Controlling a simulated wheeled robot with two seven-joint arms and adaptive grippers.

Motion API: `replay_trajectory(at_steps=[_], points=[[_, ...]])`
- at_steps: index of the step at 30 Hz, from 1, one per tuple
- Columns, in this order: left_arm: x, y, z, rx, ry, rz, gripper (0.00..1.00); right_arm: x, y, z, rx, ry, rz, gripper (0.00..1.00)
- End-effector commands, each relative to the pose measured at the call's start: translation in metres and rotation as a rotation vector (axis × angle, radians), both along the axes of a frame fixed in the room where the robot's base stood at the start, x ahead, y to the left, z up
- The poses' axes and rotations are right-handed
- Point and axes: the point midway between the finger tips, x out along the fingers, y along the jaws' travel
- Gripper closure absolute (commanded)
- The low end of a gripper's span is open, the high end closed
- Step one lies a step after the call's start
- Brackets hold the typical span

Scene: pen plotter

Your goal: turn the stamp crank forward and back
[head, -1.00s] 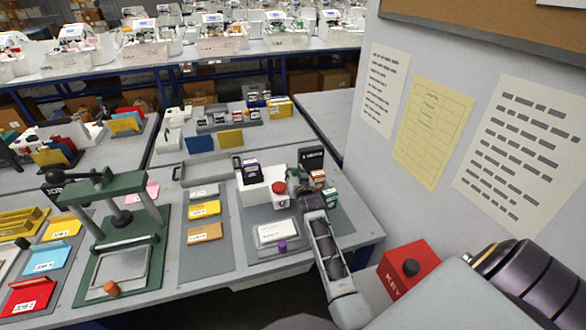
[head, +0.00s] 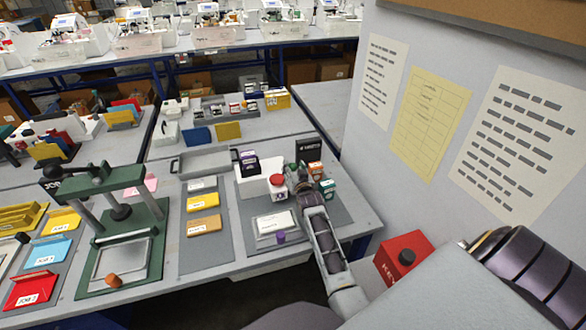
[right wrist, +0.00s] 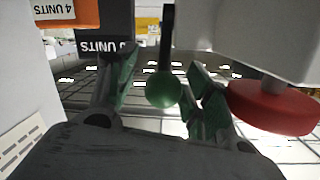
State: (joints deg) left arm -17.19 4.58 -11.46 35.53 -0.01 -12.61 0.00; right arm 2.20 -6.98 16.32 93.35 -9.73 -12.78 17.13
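In the right wrist view a crank with a black rod and a green ball knob (right wrist: 163,89) stands between the fingers of my right gripper (right wrist: 160,95). The fingers are apart, with small gaps visible on both sides of the ball. A white body (right wrist: 250,35) with a red round part (right wrist: 275,106) is just right of the gripper. In the head view the white stamp device (head: 258,187) with a red knob (head: 277,181) stands on a grey mat, and my right gripper (head: 306,186) is at its right side. My left gripper is out of view.
Small boxes with orange (head: 315,169) and green (head: 327,187) parts stand close right of the right gripper. A white pad (head: 272,226) and a purple knob (head: 281,237) lie in front. A green press (head: 110,200) stands left. A wall panel (head: 365,130) rises at right.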

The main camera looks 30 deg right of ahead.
Motion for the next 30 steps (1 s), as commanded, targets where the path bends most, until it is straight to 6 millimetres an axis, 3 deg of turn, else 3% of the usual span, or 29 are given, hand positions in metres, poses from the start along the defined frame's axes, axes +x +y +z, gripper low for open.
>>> replay_trajectory(at_steps=[14, 22, 30], points=[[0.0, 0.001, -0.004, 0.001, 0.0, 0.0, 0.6, 0.006, 0.002, 0.008, 0.0, -0.012, 0.005, 0.46], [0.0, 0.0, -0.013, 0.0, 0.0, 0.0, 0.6, 0.022, -0.003, 0.021, -0.003, -0.012, 0.004, 0.46], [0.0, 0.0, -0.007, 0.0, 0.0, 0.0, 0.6, 0.037, -0.007, 0.03, 0.008, 0.029, 0.003, 0.46]])
